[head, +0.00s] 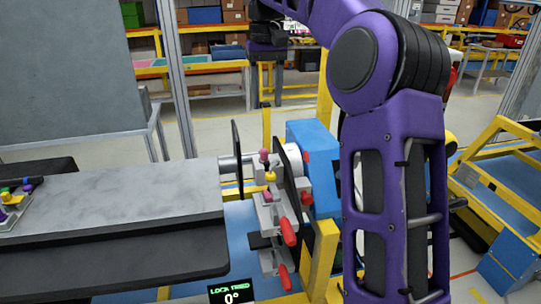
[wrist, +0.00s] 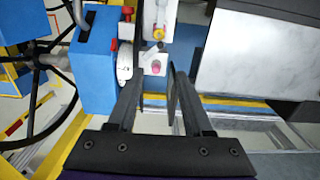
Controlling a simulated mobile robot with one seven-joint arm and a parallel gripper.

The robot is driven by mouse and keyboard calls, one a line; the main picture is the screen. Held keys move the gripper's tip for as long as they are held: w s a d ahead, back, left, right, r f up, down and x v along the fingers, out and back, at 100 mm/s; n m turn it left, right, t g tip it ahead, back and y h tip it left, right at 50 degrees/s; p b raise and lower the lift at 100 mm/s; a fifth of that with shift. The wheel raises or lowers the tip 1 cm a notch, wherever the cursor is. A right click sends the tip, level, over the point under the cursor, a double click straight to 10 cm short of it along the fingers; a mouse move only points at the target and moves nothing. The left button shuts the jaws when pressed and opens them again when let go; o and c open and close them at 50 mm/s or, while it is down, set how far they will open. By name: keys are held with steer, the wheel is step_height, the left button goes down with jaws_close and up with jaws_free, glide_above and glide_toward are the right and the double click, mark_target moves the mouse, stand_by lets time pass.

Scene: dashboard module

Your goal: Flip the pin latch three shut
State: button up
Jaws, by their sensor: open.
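The latch fixture (head: 268,215) stands at the right end of the grey bench in the head view. It carries a pink knob (head: 264,155), a yellow knob (head: 270,177), and red handles (head: 289,232). I cannot tell which part is pin latch three. In the wrist view, my gripper (wrist: 157,76) is open and empty, its dark fingers pointing toward the fixture. The pink knob (wrist: 156,67) appears between the fingertips, with the yellow knob (wrist: 158,34) beyond it. No contact can be made out. The fingers are not clear in the head view.
A blue box (head: 312,150) stands right of the fixture. A dark upright plate (head: 237,158) is on its left. The grey bench top (head: 120,205) is mostly clear. A small display (head: 230,293) reads "LOCK TRIED 0°". Yellow frames (head: 500,170) stand at right.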

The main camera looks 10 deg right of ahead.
mark_target(267, 162)
step_height(267, 162, down, 17)
steer(key=b, duration=0.3)
jaws_close()
stand_by(0.3)
